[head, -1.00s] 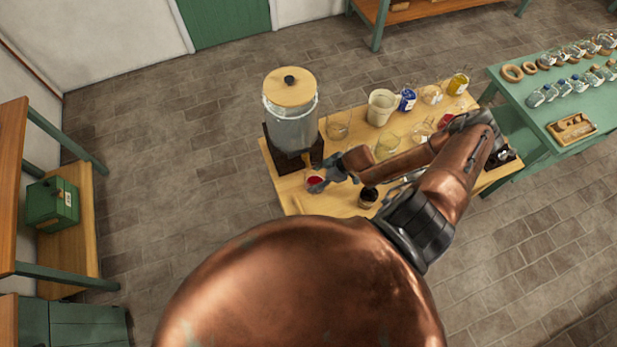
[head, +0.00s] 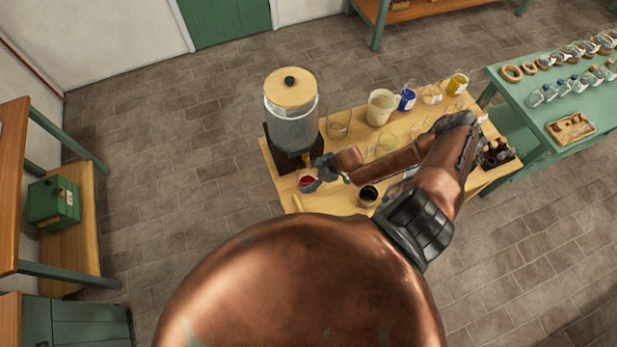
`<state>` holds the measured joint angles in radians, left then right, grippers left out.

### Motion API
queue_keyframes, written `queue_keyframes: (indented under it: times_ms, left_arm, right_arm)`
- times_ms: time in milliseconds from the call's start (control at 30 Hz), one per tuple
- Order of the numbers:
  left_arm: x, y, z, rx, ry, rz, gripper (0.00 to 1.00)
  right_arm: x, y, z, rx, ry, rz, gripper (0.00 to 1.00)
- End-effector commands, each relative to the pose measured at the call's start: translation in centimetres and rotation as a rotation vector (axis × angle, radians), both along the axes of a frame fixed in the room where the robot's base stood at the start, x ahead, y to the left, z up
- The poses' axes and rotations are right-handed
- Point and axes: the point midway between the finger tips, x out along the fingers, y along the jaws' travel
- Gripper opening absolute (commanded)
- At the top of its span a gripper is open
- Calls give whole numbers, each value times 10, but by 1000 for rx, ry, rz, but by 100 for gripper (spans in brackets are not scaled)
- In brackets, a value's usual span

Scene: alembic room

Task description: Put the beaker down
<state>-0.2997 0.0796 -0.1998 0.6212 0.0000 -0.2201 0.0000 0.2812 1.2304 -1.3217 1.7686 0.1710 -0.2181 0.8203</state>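A small clear beaker with red contents (head: 307,182) is at the left part of the wooden table (head: 285,198), just in front of the big glass dispenser (head: 292,128) with a wooden lid. My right gripper (head: 316,180) is at the beaker's right side and appears shut on it; the fingers are small and partly hidden. I cannot tell whether the beaker's base touches the table. My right arm reaches across the table from the right. My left gripper is not in view.
A dark jar (head: 368,195) stands near the front edge. Behind my arm are empty glass beakers (head: 338,125), a cream pot (head: 380,107), a blue-labelled jar (head: 407,100) and a yellow jar (head: 457,84). A bottle rack (head: 496,153) stands at right.

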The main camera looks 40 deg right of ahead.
Motion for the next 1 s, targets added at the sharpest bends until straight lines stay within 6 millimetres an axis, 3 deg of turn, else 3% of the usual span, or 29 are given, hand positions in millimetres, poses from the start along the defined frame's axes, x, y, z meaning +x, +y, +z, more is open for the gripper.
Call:
queue_keyframes:
  times_ms: [467, 1000]
  left_arm:
    - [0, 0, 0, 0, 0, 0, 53]
    - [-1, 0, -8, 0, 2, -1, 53]
  right_arm:
    - [-2, -2, 7, 0, 0, 0, 78]
    - [-44, -36, 89, -2, 0, 0, 78]
